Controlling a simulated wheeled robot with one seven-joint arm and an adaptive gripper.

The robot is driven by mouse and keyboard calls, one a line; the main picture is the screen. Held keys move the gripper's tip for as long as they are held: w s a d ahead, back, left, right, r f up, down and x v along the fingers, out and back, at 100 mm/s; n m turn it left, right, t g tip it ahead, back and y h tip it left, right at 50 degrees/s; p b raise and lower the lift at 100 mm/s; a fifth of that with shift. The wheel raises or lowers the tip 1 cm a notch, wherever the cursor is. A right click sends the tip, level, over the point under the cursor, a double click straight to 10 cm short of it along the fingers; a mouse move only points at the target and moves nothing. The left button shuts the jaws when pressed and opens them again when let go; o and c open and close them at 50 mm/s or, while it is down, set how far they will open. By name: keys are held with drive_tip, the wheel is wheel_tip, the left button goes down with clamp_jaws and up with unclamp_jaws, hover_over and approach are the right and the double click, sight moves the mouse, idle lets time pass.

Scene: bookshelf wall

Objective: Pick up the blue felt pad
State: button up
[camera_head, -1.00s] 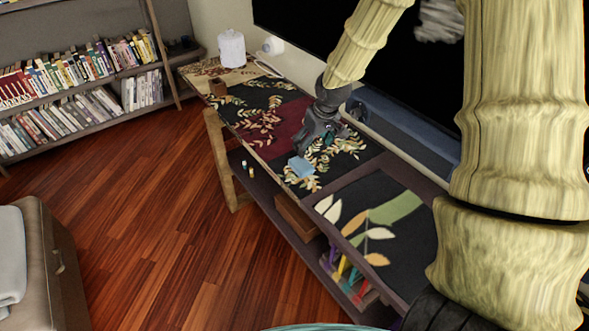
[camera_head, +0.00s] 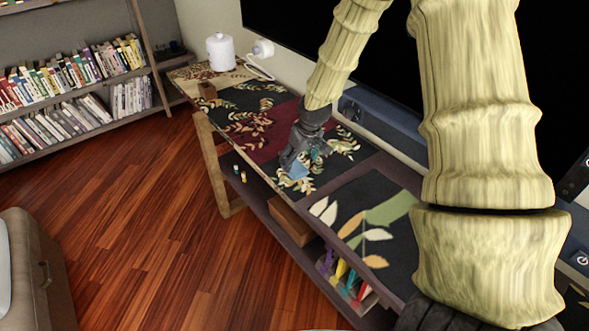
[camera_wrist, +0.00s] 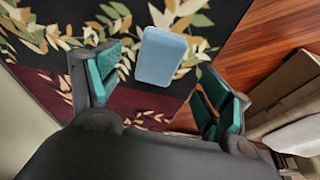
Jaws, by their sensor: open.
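The blue felt pad (camera_head: 299,170) is a small light-blue block on the leaf-patterned top of the long low table, near its front edge. In the wrist view the pad (camera_wrist: 161,57) lies ahead of and between the fingers, on the black leaf-patterned part. My gripper (camera_head: 298,160) is over the table at the pad and partly covers it in the head view. In the wrist view my gripper (camera_wrist: 160,92) is open, with teal finger pads spread to either side and nothing between them. I cannot tell its exact height above the pad.
A dark screen is behind the table. The lower shelf holds a brown box (camera_head: 291,221) and colourful items. The wooden floor (camera_head: 150,220) in front is clear.

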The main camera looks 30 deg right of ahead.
sight(295, 166)
drive_tip(key=shift+w+x, duration=0.2)
drive_tip(key=shift+x, duration=1.05)
drive_tip(key=shift+w+x, duration=0.15)
drive_tip(key=shift+x, duration=1.1)
drive_tip(key=shift+d+r, duration=0.1)
drive_tip(key=c, duration=1.1)
